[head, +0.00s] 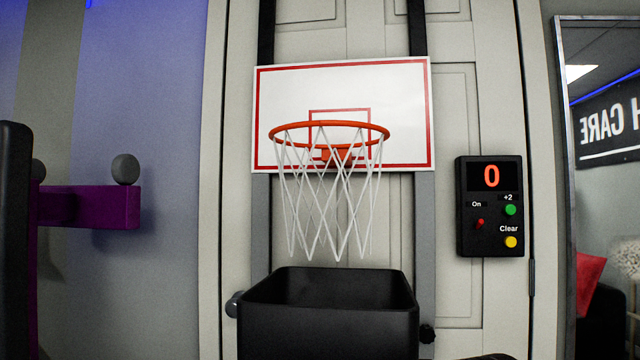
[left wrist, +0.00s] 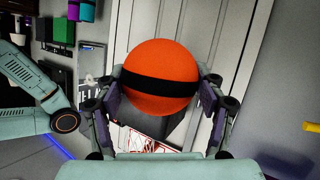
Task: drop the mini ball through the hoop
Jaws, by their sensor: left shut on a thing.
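The mini ball (left wrist: 160,58) is orange with a black band and shows in the left wrist view. My left gripper (left wrist: 160,88) is shut on it, one finger on each side. The hoop (head: 330,125) has an orange rim and a white net, and hangs on a white backboard (head: 410,100) with red lines in the head view. Neither gripper nor the ball shows in the head view. Part of the backboard (left wrist: 140,145) shows below the ball in the left wrist view. My right gripper is not seen.
A black open bin (head: 330,325) stands under the net. A black score box (head: 490,205) at right reads 0, with a red switch and green and yellow buttons. A purple rack arm (head: 95,207) juts in at left. A mirror (head: 610,180) stands at far right.

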